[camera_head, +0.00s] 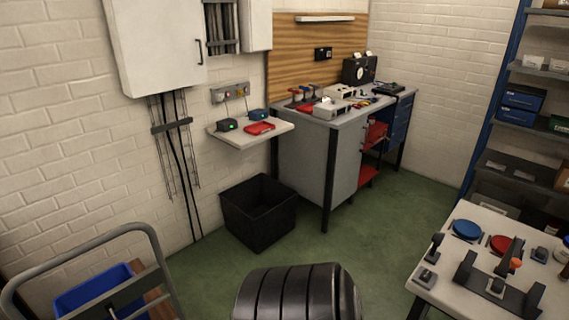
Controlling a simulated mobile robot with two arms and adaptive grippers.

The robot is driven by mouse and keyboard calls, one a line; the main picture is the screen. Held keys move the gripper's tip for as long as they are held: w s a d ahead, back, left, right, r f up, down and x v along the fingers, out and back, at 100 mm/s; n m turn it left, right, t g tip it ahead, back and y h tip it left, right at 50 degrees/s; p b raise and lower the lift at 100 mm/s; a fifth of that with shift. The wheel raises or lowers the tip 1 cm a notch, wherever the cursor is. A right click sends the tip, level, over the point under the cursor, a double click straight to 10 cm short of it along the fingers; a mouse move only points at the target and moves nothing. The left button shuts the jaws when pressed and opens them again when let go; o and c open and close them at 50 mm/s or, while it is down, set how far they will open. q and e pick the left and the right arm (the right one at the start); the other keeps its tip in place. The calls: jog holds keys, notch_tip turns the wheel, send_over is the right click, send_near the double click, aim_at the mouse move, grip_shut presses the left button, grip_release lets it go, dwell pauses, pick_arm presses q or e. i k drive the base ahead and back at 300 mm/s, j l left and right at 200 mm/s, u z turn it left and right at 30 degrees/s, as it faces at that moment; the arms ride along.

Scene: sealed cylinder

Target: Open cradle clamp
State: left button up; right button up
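A black cradle (497,283) stands on the white table at the lower right. It has upright end supports and a lever with an orange tip (516,263) that stands up at a tilt. The lever looks like the cradle clamp; whether it is open or closed is too small to tell. No cylinder is clearly visible in the cradle. Neither of my grippers is in view.
The white table (455,273) also holds a blue dish (467,229), a red dish (502,244) and small dark fixtures. A workbench (312,157), a wall shelf (249,142) and a black bin (259,212) stand farther back. Green floor lies clear between bench and table.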

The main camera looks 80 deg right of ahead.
aim_at(514, 262)
jog(key=z, duration=4.25)
